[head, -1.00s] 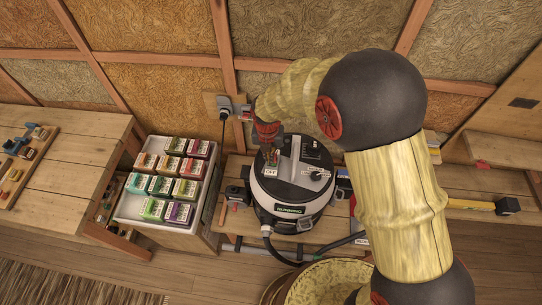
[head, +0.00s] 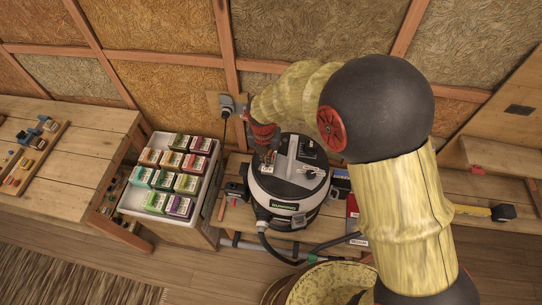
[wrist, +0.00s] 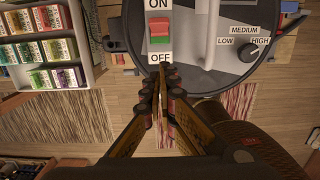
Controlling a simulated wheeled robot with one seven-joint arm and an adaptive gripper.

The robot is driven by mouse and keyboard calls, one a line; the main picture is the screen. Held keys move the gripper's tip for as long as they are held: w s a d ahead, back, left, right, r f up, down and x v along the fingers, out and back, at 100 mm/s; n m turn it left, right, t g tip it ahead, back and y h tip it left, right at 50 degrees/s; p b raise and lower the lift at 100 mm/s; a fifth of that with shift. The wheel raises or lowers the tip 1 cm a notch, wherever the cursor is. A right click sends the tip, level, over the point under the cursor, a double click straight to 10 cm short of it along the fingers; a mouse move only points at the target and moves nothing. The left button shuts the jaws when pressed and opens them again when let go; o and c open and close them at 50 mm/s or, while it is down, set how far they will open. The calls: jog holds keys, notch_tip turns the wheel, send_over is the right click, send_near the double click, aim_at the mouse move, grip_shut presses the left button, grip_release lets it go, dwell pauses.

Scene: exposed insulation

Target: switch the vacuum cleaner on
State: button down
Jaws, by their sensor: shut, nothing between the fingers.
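The vacuum cleaner (head: 285,207) is a round black and white canister on a low wooden bench. Its top shows in the wrist view (wrist: 200,75). The rocker switch (wrist: 160,33) there is red above and green below, between an "ON" label (wrist: 158,4) and an "OFF" label (wrist: 160,58). I cannot tell which side is pressed in. My gripper (wrist: 163,70) is shut and empty, its tips by the lower edge of the "OFF" label. Contact cannot be told. In the head view my gripper (head: 268,158) is over the left part of the top.
A dial (wrist: 249,53) marked low, medium and high and a grey handle (wrist: 208,35) are right of the switch. A white crate (head: 150,208) of coloured boxes stands left. A wall socket (head: 226,103) with a cable is behind. A yellow bin (head: 330,285) is in front.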

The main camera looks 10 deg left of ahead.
jog(key=w+r, duration=0.6)
jog(key=w, duration=0.1)
jog(key=shift+r+b, duration=0.3)
